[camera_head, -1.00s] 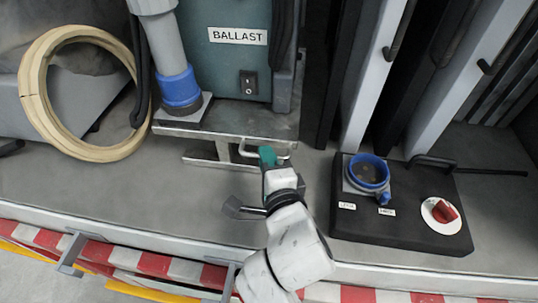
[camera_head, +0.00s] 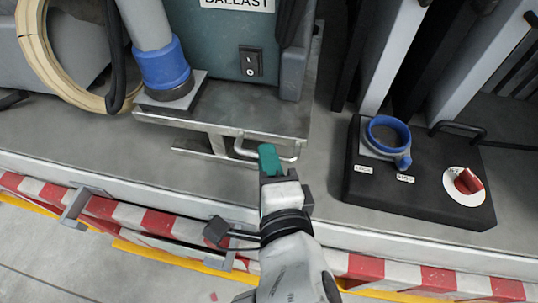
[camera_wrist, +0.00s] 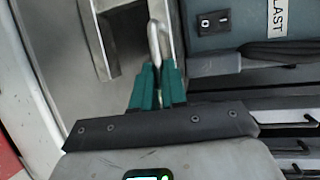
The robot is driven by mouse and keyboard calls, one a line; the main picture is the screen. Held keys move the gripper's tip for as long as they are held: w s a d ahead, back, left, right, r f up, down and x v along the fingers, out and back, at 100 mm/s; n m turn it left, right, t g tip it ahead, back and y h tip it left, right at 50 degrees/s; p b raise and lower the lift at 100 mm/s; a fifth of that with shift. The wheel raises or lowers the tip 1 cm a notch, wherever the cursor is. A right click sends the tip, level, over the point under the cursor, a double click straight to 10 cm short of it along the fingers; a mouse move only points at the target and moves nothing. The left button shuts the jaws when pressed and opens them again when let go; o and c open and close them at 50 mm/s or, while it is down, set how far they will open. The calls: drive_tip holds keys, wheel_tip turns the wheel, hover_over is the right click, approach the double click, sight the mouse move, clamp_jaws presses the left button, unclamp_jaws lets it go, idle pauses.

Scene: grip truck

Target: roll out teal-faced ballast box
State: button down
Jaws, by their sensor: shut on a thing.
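The ballast box (camera_head: 225,40), teal-faced with a BALLAST label and a black switch, stands upright on a grey metal tray (camera_head: 255,108). Its face also shows in the wrist view (camera_wrist: 240,18). The tray has a bent metal handle (camera_head: 243,150) at its front. My gripper (camera_head: 268,155) is at this handle, its teal fingers shut on the bar, which the wrist view shows between the fingertips (camera_wrist: 158,78). The tray still lies over the truck bed, behind the bed's edge. The box's top is out of frame.
A blue-collared pipe (camera_head: 165,65) stands on the tray's left. A cream hose coil (camera_head: 32,50) lies further left. A black panel (camera_head: 400,195) with a blue ring and red knob is at right. A red-white striped rail (camera_head: 150,220) runs along the bed's front.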

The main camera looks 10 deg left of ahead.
drive_tip(key=shift+s+a+f, duration=0.1)
drive_tip(key=shift+s+f, duration=0.1)
drive_tip(key=shift+f, duration=0.05)
drive_tip(key=c, duration=1.4)
unclamp_jaws()
drive_tip(key=shift+s+r, duration=0.1)
drive_tip(key=shift+o, duration=1.2)
drive_tip(key=shift+r, duration=0.1)
drive_tip(key=v, duration=1)
drive_tip(key=shift+s+d+b, duration=0.2)
drive_tip(key=shift+s+b, duration=0.1)
drive_tip(key=shift+b, duration=0.1)
drive_tip(key=shift+r, duration=0.1)
